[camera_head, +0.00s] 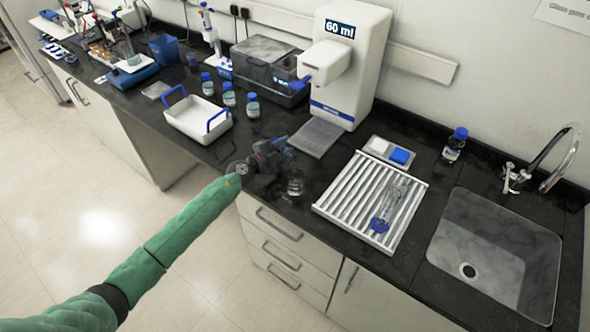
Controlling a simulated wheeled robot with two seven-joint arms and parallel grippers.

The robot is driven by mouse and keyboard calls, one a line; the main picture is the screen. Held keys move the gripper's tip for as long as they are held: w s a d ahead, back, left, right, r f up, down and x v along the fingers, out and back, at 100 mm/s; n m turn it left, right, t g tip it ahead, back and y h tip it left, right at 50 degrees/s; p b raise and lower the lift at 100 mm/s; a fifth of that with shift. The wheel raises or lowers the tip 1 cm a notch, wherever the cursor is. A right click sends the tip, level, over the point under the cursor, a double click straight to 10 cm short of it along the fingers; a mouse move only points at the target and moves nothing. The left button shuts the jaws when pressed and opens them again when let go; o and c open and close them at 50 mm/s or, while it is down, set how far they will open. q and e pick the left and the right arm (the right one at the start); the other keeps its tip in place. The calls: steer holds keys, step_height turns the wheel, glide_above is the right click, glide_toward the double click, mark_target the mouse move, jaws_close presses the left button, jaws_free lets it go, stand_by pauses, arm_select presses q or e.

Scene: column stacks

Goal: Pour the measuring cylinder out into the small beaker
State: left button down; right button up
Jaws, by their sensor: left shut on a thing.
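My left gripper (274,153) is above the counter's front edge, at the end of the green arm. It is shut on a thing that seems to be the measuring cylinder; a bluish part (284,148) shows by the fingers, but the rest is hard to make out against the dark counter. A small clear glass vessel, apparently the small beaker (294,184), is on the counter just right of and below the gripper in the picture. I cannot see any liquid in it. My right gripper is out of view.
A white ribbed rack (346,205) holds clear glassware with a blue part (380,224). The sink (488,250) is at right. A white dispenser (350,60) reading 60 ml stands behind. A white tray with blue handles (190,122) and blue-capped bottles (228,95) are left.

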arm_select(q)
steer(key=shift+s+d+r+n, duration=0.1)
steer(key=shift+n, duration=0.2)
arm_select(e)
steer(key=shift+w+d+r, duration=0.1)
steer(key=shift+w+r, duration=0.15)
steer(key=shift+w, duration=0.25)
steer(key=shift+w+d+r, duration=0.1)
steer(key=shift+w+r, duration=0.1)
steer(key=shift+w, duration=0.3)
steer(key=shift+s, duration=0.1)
arm_select(q)
steer(key=shift+s, duration=0.15)
steer(key=shift+s+d+r+g, duration=0.1)
steer(key=shift+d+r+g, duration=0.15)
steer(key=shift+g, duration=0.05)
steer(key=shift+d+r+n, duration=0.1)
steer(key=shift+r+n, duration=0.1)
steer(key=shift+n, duration=0.1)
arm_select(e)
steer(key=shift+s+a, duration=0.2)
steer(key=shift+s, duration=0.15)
arm_select(q)
steer(key=shift+s, duration=0.1)
